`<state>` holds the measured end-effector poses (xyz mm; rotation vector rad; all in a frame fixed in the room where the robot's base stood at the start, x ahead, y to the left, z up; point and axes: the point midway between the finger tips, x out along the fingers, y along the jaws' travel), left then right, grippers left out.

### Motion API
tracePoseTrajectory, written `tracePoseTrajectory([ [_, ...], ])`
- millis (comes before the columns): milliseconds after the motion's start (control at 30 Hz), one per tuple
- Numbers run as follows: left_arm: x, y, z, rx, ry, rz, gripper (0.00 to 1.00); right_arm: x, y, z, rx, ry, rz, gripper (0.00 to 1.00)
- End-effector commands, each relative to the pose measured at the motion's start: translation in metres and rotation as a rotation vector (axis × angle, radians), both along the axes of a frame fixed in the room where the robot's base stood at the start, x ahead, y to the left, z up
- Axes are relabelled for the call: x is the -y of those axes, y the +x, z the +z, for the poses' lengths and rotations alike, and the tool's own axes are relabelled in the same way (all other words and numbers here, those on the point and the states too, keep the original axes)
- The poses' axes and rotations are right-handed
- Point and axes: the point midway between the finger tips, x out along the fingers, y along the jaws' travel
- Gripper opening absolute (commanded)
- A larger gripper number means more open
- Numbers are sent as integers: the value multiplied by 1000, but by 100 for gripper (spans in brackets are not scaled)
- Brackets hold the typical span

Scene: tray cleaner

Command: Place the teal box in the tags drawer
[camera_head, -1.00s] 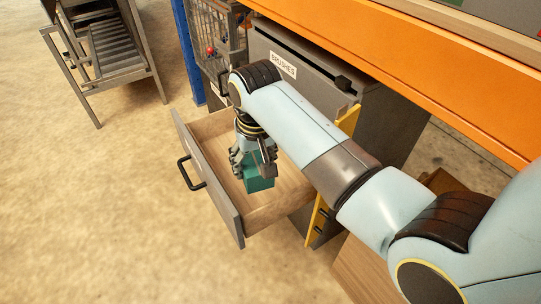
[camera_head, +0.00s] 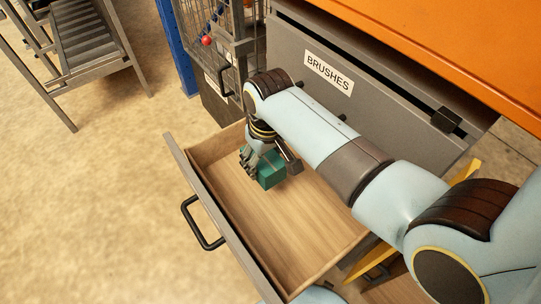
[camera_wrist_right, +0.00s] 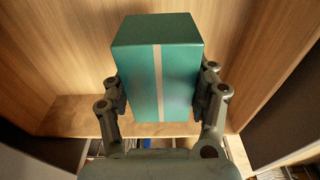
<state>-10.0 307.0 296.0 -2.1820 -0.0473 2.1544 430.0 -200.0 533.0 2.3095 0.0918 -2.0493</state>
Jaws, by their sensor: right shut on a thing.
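The teal box (camera_head: 270,171) is in my right gripper (camera_head: 264,163), inside the open wooden drawer (camera_head: 290,225) near its far left corner. In the right wrist view, the teal box (camera_wrist_right: 157,68) has a pale stripe, and the fingers of my right gripper (camera_wrist_right: 163,95) press on both its sides. Whether the box touches the drawer floor I cannot tell. The drawer has a grey front with a black handle (camera_head: 203,222). No tags label shows on it. My left gripper is not in view.
A grey cabinet front labelled BRUSHES (camera_head: 329,73) stands right behind the drawer. A wire cage (camera_head: 215,45) and a blue post (camera_head: 176,45) are at the back.

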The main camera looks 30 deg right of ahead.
Motion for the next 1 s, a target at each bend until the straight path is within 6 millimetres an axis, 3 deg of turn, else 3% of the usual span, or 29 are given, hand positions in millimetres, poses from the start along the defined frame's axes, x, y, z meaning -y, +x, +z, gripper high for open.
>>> tracePoseTrajectory([
  [33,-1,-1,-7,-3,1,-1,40,0,0,-13,-3,0,-1,16],
  [267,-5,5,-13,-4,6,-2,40,0,1,-32,1,0,-2,16],
  [433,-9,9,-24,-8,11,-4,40,0,0,-58,-1,0,-2,16],
  [600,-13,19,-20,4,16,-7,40,0,1,-57,3,0,-2,17],
  [800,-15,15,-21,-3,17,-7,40,0,1,-60,2,-1,-2,17],
  [833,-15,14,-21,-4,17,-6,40,0,1,-61,1,-1,-2,60],
  [1000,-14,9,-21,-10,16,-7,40,0,1,-60,2,-1,-2,82],
])
